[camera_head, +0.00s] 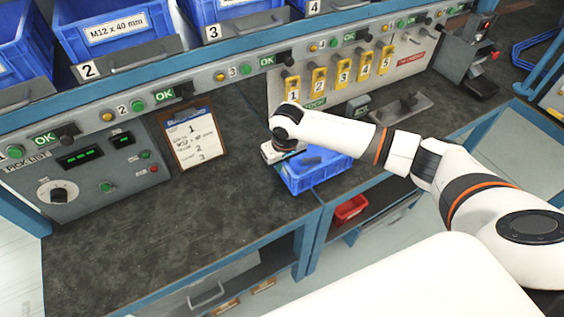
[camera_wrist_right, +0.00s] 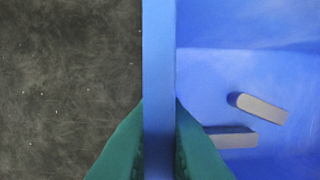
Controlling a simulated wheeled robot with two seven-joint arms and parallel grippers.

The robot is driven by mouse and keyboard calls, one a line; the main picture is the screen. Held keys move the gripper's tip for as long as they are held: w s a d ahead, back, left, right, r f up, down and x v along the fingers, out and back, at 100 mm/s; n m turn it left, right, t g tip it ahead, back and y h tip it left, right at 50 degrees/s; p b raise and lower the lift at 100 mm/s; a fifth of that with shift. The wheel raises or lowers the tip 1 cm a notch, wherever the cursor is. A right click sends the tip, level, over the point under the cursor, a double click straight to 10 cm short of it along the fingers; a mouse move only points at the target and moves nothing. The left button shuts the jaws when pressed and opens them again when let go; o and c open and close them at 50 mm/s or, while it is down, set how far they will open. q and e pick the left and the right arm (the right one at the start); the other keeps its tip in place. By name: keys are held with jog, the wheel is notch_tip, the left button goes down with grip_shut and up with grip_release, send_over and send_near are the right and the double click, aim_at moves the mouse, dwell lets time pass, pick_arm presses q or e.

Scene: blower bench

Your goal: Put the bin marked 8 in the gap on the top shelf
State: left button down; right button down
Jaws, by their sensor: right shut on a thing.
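A blue bin (camera_head: 318,179) is at the front edge of the workbench, below the right forearm. My right gripper (camera_head: 283,151) is at its left rim, pointing down. In the right wrist view, the green fingers (camera_wrist_right: 159,138) are shut on the bin wall (camera_wrist_right: 158,50), one on each side. Two grey blocks (camera_wrist_right: 257,108) lie inside the bin. I cannot read a number on this bin, nor tell whether it rests on the bench or is just above it. Blue bins stand on a shelf at the top left, above tags 2, 3 and 4. No gap shows there. My left gripper is not in view.
A control panel (camera_head: 95,163) and a clipboard (camera_head: 194,138) stand at the left of the bench. Yellow numbered tags (camera_head: 341,75) hang on a board behind. A red bin (camera_head: 349,209) sits on a lower shelf. The bench (camera_head: 170,220) is clear at front left.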

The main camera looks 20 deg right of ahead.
jog(key=c, duration=1.5)
grip_release()
jog(key=r, duration=0.4)
jog(key=s+r, duration=0.1)
jog(key=r, duration=0.7)
jog(key=shift+s, duration=0.4)
